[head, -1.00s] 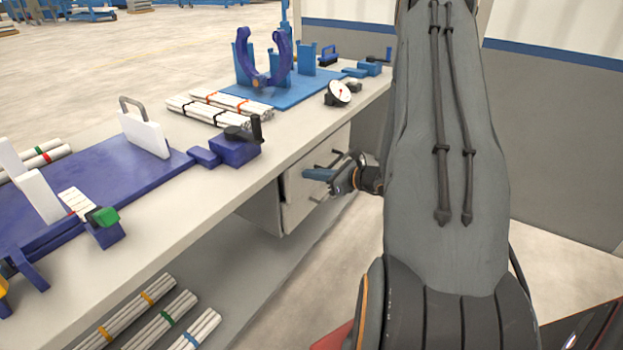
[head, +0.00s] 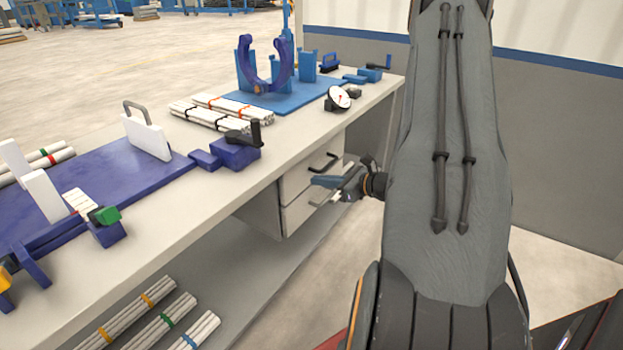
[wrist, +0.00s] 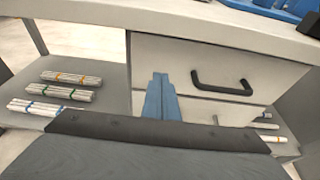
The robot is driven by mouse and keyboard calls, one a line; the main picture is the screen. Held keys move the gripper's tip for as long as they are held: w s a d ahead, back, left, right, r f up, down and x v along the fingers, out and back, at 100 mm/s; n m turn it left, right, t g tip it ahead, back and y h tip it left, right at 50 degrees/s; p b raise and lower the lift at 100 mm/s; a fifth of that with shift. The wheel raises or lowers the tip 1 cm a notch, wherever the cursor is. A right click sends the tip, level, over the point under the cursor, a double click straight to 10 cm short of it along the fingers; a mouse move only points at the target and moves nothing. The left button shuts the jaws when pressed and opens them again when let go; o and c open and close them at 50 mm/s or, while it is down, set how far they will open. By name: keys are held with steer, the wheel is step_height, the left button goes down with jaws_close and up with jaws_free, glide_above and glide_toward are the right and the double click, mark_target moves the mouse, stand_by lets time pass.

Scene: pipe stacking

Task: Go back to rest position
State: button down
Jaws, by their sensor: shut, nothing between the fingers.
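My gripper (head: 320,181) is beside the front of the workbench's drawer unit, to the right of and below the benchtop in the head view. In the wrist view its blue fingers (wrist: 160,98) are together and empty, in front of the drawer fronts. The upper drawer (wrist: 165,62) looks closed, and its black handle (wrist: 222,84) lies to the right of the fingers, apart from them. The handle also shows in the head view (head: 324,163) just above my gripper. The lower drawer (head: 300,212) is partly hidden by my gripper.
The workbench (head: 200,215) runs along the left. On it are a blue fixture (head: 285,92), white pipe bundles (head: 212,116) and a dark blue plate (head: 90,187). More pipe bundles (head: 160,320) lie on the shelf below. Open floor lies in front of the drawers.

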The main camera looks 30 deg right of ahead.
steer(key=v, duration=0.8)
steer(key=s+a+r+n+g+y+p, duration=0.1)
steer(key=a+r+n+g, duration=0.15)
steer(key=a, duration=0.45)
steer(key=s+a+r+n+g+y, duration=0.1)
steer(key=s+a+n+g+y, duration=0.1)
steer(key=a+n+g, duration=0.3)
steer(key=s+a+r+n+g+y+p, duration=0.1)
steer(key=a+n, duration=0.2)
steer(key=a, duration=0.5)
steer(key=s+a+r+n+g+h+p, duration=0.2)
steer(key=s+a+r+n+h, duration=0.2)
steer(key=n, duration=0.6)
steer(key=s+a+r+n+g+h+p, duration=0.2)
steer(key=s+a+r+n+h, duration=0.3)
steer(key=s+n, duration=0.4)
steer(key=shift+a+n+g+h, duration=0.25)
steer(key=shift+n+g+h, duration=0.2)
steer(key=shift+n, duration=0.5)
steer(key=shift+s+d+r, duration=0.1)
